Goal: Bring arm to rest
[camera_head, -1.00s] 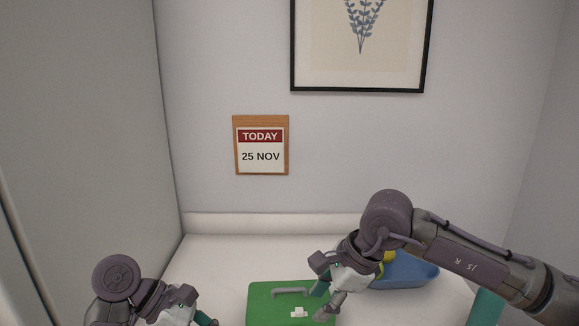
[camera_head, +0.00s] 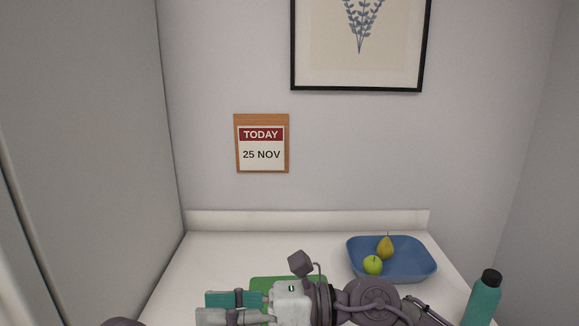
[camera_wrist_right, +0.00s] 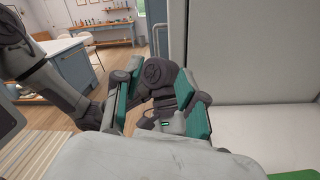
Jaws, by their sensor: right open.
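My right gripper (camera_head: 212,308) is low in the head view, turned with its fingers pointing left. It is open, with nothing between the fingers, and covers much of a green flat object (camera_head: 288,280) on the white counter. In the right wrist view the open teal-padded fingers of the right gripper (camera_wrist_right: 163,105) stand apart, with parts of my left arm (camera_wrist_right: 160,75) beyond them. Only a dark edge of my left arm shows at the bottom left of the head view; the left fingers cannot be made out.
A blue tray (camera_head: 414,273) holds a yellow pear (camera_head: 385,248) and a green apple (camera_head: 372,265) at the counter's right. A teal bottle (camera_head: 482,303) with a black cap stands at the right front. The white counter (camera_head: 225,255) is clear at back left.

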